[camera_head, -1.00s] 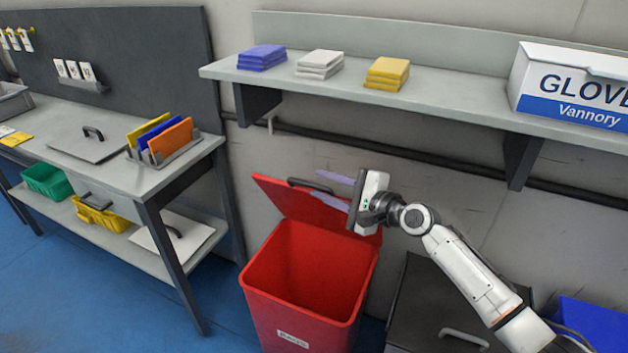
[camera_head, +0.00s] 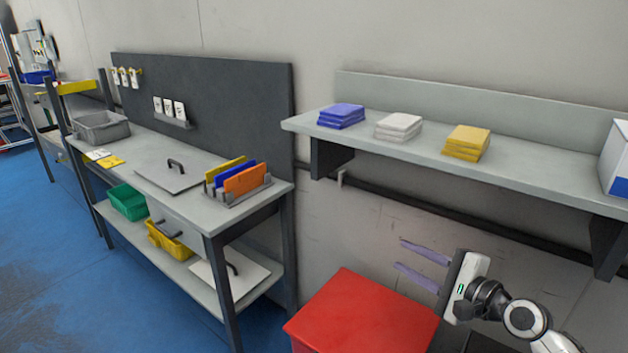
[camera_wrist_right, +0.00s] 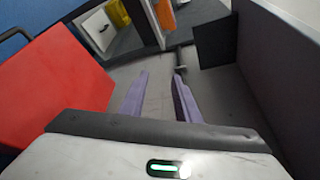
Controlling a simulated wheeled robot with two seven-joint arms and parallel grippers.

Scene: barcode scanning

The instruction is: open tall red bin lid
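The tall red bin (camera_head: 365,311) is at the bottom of the head view, cut off by the lower edge. Its top shows as a flat red panel, with no opening or interior visible. I see no handle on this panel. The red panel (camera_wrist_right: 57,85) also shows at the left of the wrist view. My right gripper (camera_head: 399,253) is just beyond and right of the bin, near the wall. Its two purple fingers are apart with nothing between them, as the wrist view (camera_wrist_right: 160,75) also shows. My left gripper is out of view.
A wall shelf (camera_head: 500,176) with blue, white and yellow stacks runs above my right gripper. A grey workbench (camera_head: 150,172) with sorted folders and a lower shelf of bins stands left. Blue floor (camera_head: 100,290) is clear at the lower left.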

